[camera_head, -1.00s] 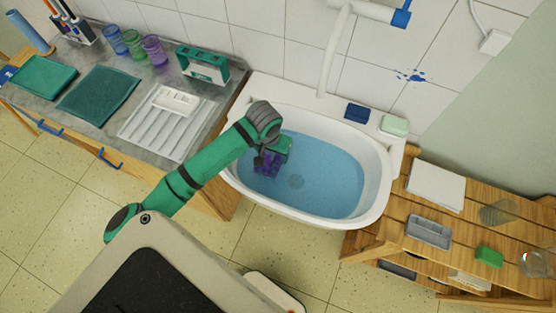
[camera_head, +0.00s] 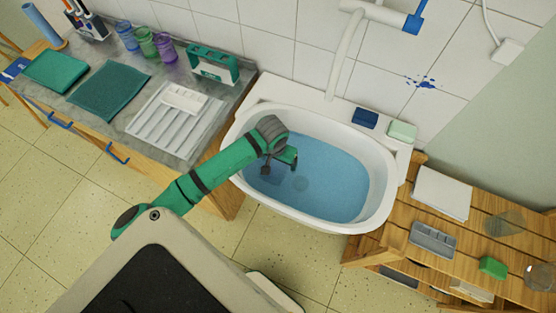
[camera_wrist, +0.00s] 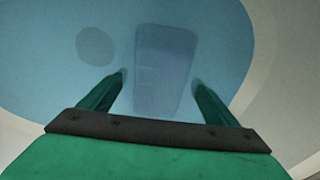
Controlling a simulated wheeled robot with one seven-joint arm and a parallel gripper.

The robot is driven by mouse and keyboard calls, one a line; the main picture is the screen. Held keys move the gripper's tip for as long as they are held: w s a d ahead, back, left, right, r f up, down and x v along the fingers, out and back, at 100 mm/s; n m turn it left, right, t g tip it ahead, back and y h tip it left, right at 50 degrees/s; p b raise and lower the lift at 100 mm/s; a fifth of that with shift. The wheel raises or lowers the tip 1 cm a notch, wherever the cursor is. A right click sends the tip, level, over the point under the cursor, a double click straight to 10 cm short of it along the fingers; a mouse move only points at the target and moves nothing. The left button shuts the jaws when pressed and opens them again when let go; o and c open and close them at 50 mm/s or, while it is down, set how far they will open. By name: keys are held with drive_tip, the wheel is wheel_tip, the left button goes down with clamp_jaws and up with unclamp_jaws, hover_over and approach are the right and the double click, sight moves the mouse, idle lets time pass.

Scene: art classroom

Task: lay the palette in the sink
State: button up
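The sink (camera_head: 378,200) is a white basin holding blue water. My gripper (camera_head: 285,160) is over the left part of the basin in the head view. In the wrist view my gripper (camera_wrist: 158,80) has its two green fingers spread apart, with nothing clasped. A bluish rectangular piece, apparently the palette (camera_wrist: 165,65), lies under the water ahead of and between the fingertips. Its details are blurred by the water. In the head view my gripper and arm largely hide it. The round drain (camera_wrist: 95,46) shows beside it, apart from it.
The counter at left holds a white ribbed rack (camera_head: 170,120), a teal caddy (camera_head: 212,65), several cups and cloths. A wooden slatted shelf (camera_head: 400,235) at right holds a grey tray (camera_head: 433,238) and a green block (camera_head: 493,267). A blue sponge (camera_head: 365,118) sits on the sink's back ledge.

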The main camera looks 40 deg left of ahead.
sight(276, 169)
drive_tip(key=shift+r, duration=0.5)
wheel_tip(276, 169, up, 11)
drive_tip(key=s, duration=0.2)
drive_tip(key=shift+d, duration=0.2)
drive_tip(key=shift+w, duration=0.15)
